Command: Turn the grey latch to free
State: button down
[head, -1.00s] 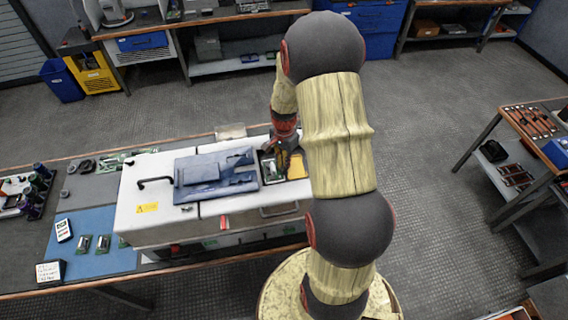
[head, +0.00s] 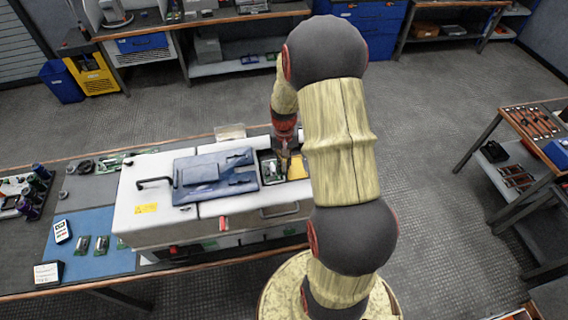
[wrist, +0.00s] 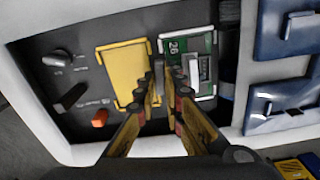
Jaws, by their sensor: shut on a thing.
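In the wrist view, the grey latch (wrist: 159,70) is a narrow upright piece between a yellow plate (wrist: 122,65) and a green board marked 26 (wrist: 177,45). My gripper (wrist: 160,86) has its two yellow-and-dark fingers close together, shut on the latch. The fingers hide most of it, so its exact angle is hard to tell. In the head view, my gripper (head: 285,155) reaches down into the open bay at the right of the white cabinet (head: 150,220). The latch is too small to make out there.
Left of the yellow plate are a rotary knob (wrist: 58,59), a black lever (wrist: 70,97) and an orange button (wrist: 100,118). A blue cover (head: 215,178) lies on the cabinet left of the bay. The workbench (head: 95,284) extends left with small parts.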

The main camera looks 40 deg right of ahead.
aim_at(284, 166)
jog(key=shift+n, duration=0.4)
jog(key=c, duration=1.9)
grip_release()
jog(key=shift+r, duration=0.1)
notch_tip(284, 166, up, 12)
